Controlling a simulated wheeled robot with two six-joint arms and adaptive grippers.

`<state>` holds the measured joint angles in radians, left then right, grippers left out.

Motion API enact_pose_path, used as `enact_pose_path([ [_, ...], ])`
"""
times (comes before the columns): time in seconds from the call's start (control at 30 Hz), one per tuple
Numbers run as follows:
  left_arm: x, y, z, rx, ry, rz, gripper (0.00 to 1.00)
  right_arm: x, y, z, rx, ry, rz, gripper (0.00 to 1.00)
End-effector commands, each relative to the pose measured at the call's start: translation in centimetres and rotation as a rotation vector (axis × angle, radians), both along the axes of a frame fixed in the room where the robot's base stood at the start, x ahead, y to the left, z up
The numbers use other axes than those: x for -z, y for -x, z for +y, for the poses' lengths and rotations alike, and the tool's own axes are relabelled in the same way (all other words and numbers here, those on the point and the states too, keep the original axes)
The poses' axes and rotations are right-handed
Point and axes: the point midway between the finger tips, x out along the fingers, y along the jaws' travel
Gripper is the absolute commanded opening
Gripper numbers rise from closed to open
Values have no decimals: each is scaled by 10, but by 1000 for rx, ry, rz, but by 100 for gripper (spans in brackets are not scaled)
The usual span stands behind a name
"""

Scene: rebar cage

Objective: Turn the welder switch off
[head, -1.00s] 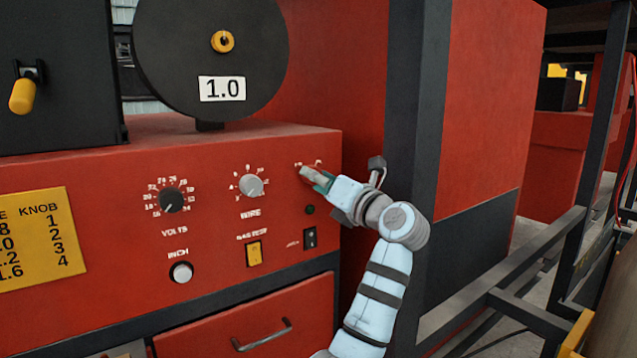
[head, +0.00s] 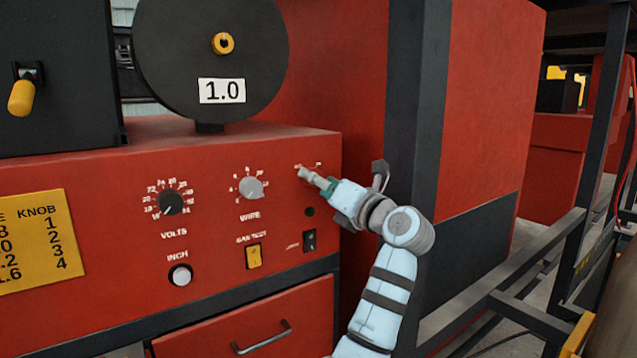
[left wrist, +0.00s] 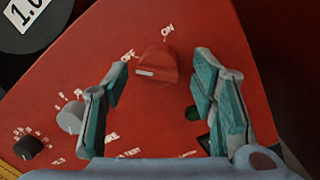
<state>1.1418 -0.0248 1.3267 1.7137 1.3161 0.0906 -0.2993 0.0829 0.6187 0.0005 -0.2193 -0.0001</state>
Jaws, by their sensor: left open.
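The welder switch is a red rotary knob (left wrist: 157,66) with a white pointer mark, in the left wrist view. ON is printed above it and OFF at its upper left. Its white mark points left, toward the OFF side and away from ON. My left gripper (left wrist: 161,80) is open, with one teal-padded finger on each side of the knob and gaps between. In the head view my left gripper (head: 316,180) is at the panel's upper right and largely covers the knob. My right gripper is in neither view.
The red welder panel (head: 110,185) also has a black volts knob (head: 171,202), a silver wire knob (head: 251,188), a yellow gas-test switch (head: 253,256), a black rocker (head: 309,240) and a dark lamp (head: 310,211).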

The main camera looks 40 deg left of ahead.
Motion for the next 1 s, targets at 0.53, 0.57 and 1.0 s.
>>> enact_pose_path([
  [0.53,12,32,-106,-1,2,0,52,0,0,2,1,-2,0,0],
  [0.57,12,32,-106,-1,2,0,52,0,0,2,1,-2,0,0],
  [1.0,12,32,-106,-1,-3,1,52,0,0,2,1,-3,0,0],
])
